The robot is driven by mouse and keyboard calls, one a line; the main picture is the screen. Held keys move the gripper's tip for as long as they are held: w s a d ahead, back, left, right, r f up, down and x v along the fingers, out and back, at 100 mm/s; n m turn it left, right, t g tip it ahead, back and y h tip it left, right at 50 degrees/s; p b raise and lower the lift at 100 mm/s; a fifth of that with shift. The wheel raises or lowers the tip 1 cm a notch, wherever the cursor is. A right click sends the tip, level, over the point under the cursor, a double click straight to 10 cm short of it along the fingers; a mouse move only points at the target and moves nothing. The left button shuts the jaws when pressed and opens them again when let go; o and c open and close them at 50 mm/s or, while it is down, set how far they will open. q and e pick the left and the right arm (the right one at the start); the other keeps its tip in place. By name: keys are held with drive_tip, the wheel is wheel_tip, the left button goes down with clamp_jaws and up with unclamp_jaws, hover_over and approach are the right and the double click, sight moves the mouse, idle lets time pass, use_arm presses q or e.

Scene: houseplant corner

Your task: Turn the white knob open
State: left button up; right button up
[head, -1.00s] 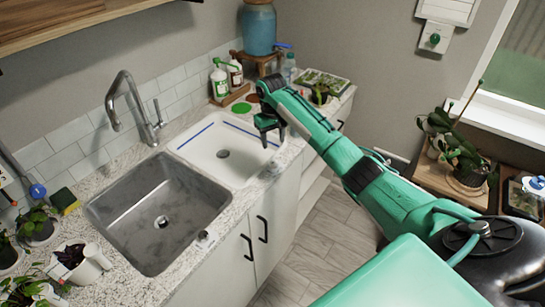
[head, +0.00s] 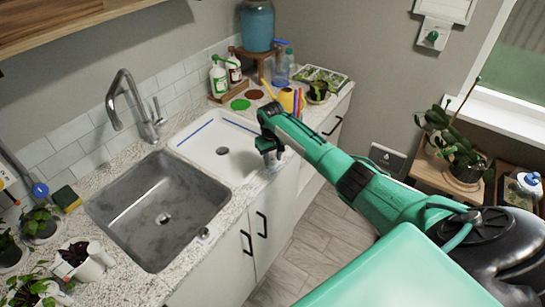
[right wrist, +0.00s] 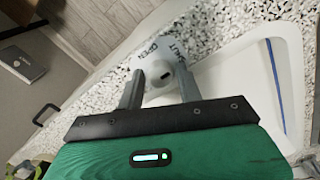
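The white knob (right wrist: 160,74) shows in the right wrist view on a pale plate lettered OPEN and SHUT, on the speckled counter beside the white basin. It has a dark mark on its face. My right gripper (right wrist: 160,68) is open and empty, with one finger on each side of the knob in that view; I cannot tell whether they touch it. In the head view my right gripper (head: 270,160) points down at the counter's front edge beside the white basin and mostly hides the knob. My left gripper is not in view.
The white basin (head: 198,150) with a blue line lies beside the steel sink (head: 130,225) and tap (head: 125,95). Another small pale fitting (head: 203,234) sits at the counter's front edge. Bottles, a yellow watering can (head: 287,100) and a seedling tray stand behind my right gripper.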

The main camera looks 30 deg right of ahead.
drive_tip(key=c, duration=0.6)
drive_tip(key=shift+n, duration=0.3)
drive_tip(key=n+p, duration=0.1)
drive_tip(key=n, duration=0.1)
drive_tip(key=shift+r+n, duration=0.1)
drive_tip(key=shift+n, duration=0.2)
drive_tip(key=n+p, duration=0.1)
drive_tip(key=n, duration=0.3)
drive_tip(key=shift+n, duration=0.3)
drive_tip(key=n, duration=0.4)
drive_tip(key=shift+n, duration=0.3)
drive_tip(key=n, duration=0.5)
drive_tip(key=shift+n+b, duration=0.3)
drive_tip(key=shift+b, duration=0.1)
